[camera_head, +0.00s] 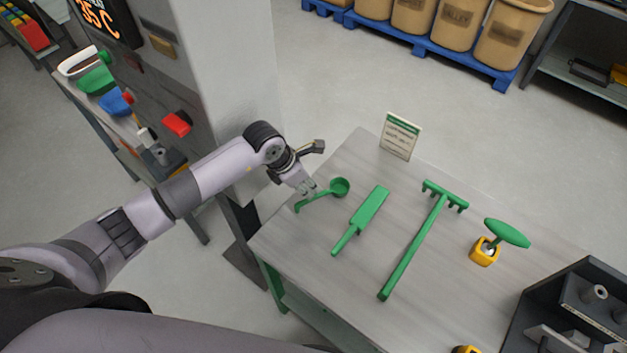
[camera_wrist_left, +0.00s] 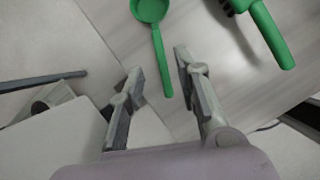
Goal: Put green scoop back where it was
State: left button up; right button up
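The green scoop (camera_head: 340,187) lies on the grey table (camera_head: 300,250) near its far left edge, with its handle pointing left. My left gripper (camera_head: 309,188) is open at the scoop's handle. In the left wrist view, the scoop's handle (camera_wrist_left: 161,62) runs between the spread fingers of the gripper (camera_wrist_left: 158,64), with gaps on both sides. The bowl of the scoop lies beyond the fingertips. I cannot tell how high the fingers are above the table. My right gripper is not in view.
Right of the scoop lie a green brush (camera_head: 365,213) and a green rake-like tool (camera_head: 413,246). A sign (camera_head: 401,136) stands at the table's back. Coloured scoops (camera_head: 97,80) sit on a bench at left.

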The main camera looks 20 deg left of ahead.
pick_arm(q)
jog(key=shift+p+v, duration=0.7)
jog(key=shift+v, duration=0.95)
